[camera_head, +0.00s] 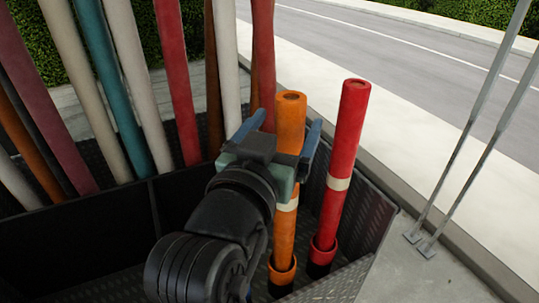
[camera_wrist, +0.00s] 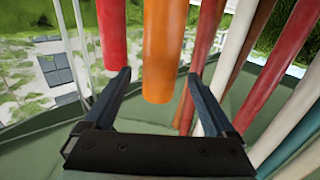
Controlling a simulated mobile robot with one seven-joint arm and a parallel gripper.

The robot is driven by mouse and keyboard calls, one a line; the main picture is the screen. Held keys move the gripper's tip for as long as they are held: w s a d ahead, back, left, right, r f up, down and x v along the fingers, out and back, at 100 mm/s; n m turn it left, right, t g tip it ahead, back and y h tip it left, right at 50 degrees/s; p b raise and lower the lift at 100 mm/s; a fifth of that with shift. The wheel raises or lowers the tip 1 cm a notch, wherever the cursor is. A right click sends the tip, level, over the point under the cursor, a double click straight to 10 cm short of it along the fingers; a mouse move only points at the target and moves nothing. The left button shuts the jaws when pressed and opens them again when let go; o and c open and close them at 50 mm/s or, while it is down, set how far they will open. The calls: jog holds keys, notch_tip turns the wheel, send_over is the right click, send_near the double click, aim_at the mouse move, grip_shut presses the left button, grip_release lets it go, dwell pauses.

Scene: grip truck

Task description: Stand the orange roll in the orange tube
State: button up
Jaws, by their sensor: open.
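The orange roll (camera_head: 285,200) is a tall orange cylinder with a pale band, near the middle of the head view. It stands nearly upright, with its lower end inside the short orange tube (camera_head: 282,272). My gripper (camera_head: 287,122) is open near the roll's upper part, one blue finger showing on each side of it. In the wrist view the roll (camera_wrist: 157,50) shows between the fingertips of my gripper (camera_wrist: 158,76), with a gap on both sides. Whether the fingers reach fully around it is hard to tell. The roll's foot is hidden inside the tube.
A red roll (camera_head: 340,165) with a pale band stands in a red tube (camera_head: 322,252) close to the right. Several coloured rolls lean at the left behind a dark partition (camera_head: 100,230). Metal poles (camera_head: 475,125) stand at the right, beside open pavement.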

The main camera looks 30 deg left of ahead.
jog(key=s, duration=0.3)
jog(key=s+p, duration=0.1)
jog(key=shift+s+d+r, duration=0.25)
jog(key=shift+s+d, duration=0.05)
jog(key=shift+s, duration=0.1)
jog(key=shift+s+d+f+p, duration=0.15)
jog(key=shift+s+p, duration=0.95)
jog(key=shift+p, duration=1.15)
jog(key=s+d+r+t, duration=0.1)
jog(key=d+r+t, duration=0.2)
jog(key=r, duration=0.6)
jog(key=d+r+m+t+h, duration=0.1)
jog(key=d+r+t, duration=0.2)
jog(key=d+r, duration=0.4)
jog(key=s+d+r+t+h, duration=0.1)
jog(key=d+r+t, duration=0.2)
jog(key=r, duration=1)
jog(key=shift+s+d+r+t, duration=0.2)
jog(key=shift+s+d+t, duration=0.15)
jog(key=shift+d, duration=0.65)
